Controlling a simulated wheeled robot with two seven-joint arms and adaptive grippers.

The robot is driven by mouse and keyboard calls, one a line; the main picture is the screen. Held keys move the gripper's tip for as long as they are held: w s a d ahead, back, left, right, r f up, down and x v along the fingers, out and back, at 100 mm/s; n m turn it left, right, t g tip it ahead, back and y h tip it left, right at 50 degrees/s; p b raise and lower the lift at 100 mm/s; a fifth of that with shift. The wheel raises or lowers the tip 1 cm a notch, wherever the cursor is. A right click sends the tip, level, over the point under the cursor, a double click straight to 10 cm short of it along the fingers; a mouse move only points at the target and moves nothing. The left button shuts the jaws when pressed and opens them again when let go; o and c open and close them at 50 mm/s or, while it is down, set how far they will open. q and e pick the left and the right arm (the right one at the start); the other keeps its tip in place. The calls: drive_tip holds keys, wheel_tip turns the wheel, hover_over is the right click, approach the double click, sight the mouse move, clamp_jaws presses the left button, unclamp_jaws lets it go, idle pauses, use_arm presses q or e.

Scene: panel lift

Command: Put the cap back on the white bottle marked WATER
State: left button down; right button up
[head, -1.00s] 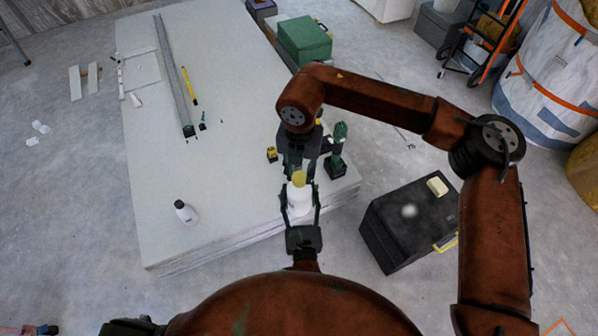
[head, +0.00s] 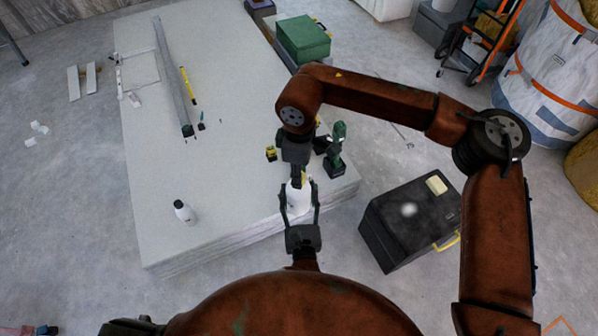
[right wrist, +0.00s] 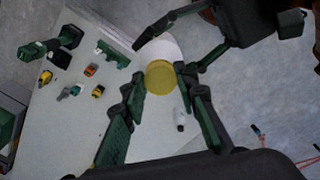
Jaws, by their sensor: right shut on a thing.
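The white bottle (head: 298,199) is upright near the front edge of the pale panel stack; I cannot read its marking. My left gripper (head: 299,192) comes up from below with its fingers against both sides of the bottle. The yellow cap (right wrist: 160,77) sits over the bottle's top in the right wrist view, between the fingers of my right gripper (right wrist: 160,86). That gripper is shut on the cap from above. In the head view only a sliver of the cap shows. I cannot tell whether the cap is seated on the neck or just above it.
A green drill (head: 337,155) and a small yellow tool (head: 271,153) are close to my right gripper. A black case (head: 410,220) stands on the floor to the right.

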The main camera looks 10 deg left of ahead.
drive_tip(key=shift+w+r, duration=0.1)
drive_tip(key=o, duration=0.8)
drive_tip(key=shift+r, duration=2.25)
drive_tip(key=shift+c, duration=0.5)
